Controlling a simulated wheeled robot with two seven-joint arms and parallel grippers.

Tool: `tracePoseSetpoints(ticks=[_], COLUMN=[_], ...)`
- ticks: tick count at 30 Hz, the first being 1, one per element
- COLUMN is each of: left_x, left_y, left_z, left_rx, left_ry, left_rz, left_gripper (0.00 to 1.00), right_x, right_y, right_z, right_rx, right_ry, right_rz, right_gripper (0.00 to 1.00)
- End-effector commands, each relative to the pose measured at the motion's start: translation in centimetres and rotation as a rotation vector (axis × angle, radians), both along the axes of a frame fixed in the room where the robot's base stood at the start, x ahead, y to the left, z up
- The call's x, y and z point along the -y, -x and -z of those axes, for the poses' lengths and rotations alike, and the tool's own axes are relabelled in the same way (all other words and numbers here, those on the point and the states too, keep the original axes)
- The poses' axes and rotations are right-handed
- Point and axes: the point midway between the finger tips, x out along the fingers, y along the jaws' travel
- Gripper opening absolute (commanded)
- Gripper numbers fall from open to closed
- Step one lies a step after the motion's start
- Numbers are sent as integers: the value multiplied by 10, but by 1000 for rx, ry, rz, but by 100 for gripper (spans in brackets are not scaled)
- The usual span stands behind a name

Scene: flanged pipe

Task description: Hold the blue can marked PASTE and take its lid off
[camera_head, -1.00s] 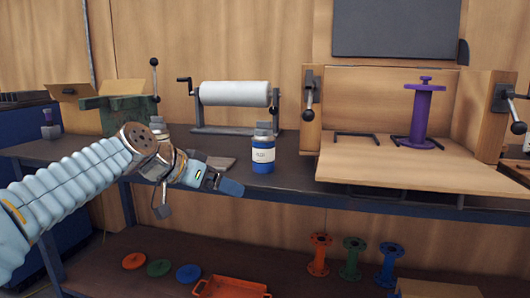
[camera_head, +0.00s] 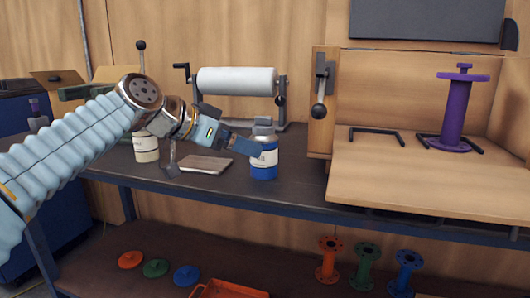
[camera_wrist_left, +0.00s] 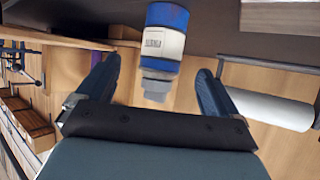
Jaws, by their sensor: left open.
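The blue can (camera_head: 264,160) with a white label and a grey lid (camera_head: 263,126) stands upright on the dark bench top. My left gripper (camera_head: 240,146) is just left of the can in the head view, its finger overlapping the can's left edge. In the left wrist view the gripper (camera_wrist_left: 158,88) is open, and the can (camera_wrist_left: 164,38) shows upside down, with its grey lid (camera_wrist_left: 158,84) between the two fingertips and gaps on both sides. I cannot tell the remaining depth exactly. The label's text is too small to read. My right gripper is not in view.
A white roll on a stand (camera_head: 237,81) is behind the can. A cream can (camera_head: 146,147) and a flat board (camera_head: 206,164) lie to the left. A wooden fixture (camera_head: 420,185) with a purple spool (camera_head: 456,110) is at right. A shelf below holds flanged parts.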

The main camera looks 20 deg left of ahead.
Motion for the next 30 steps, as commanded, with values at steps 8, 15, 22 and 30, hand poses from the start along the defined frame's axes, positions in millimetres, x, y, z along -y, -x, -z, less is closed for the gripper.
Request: tracePoseSetpoints(ticks=[8,15,22,30], left_x=[19,34,43,42], left_y=[-26,-53,-66,-65], left_z=[18,33,43,43], left_rx=[-1,-3,-1,-1], left_ry=[-1,0,0,0], left_rz=[0,1,0,-1], left_gripper=[94,94,94,78], right_x=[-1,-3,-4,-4], right_y=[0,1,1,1], right_z=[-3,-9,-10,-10], right_rx=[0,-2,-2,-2], right_ry=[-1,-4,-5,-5], right_rz=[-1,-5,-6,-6], right_gripper=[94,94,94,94])
